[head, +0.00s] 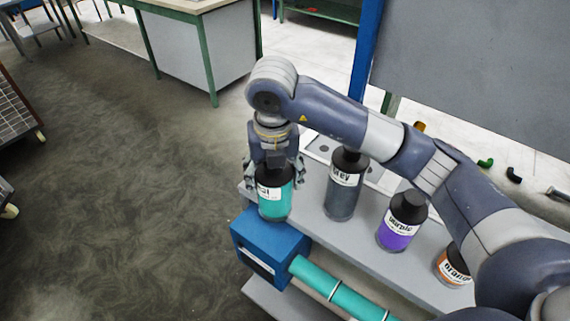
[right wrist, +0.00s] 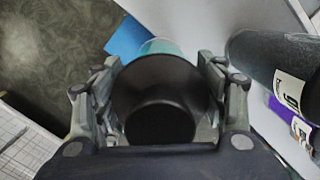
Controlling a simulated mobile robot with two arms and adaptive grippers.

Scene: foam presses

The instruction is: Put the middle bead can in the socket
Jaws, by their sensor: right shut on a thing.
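My right gripper (head: 274,176) points down and is shut on a teal can (head: 275,203) with a white label. The can is upright at the left end of the grey shelf (head: 317,229), just behind the blue box; I cannot tell whether its base touches the shelf. In the right wrist view, the fingers (right wrist: 160,105) close around the can's dark top (right wrist: 158,90). A grey can (head: 343,188), a purple can (head: 399,232) and an orange can (head: 452,267) stand to its right. No socket can be clearly made out. My left gripper is not in view.
A blue box (head: 262,243) with a teal tube (head: 337,292) is in front of the shelf's left end. A pale panel with dark round spots (head: 321,148) lies behind the cans. A grey board (head: 470,65) stands behind. Open floor (head: 130,190) is at left.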

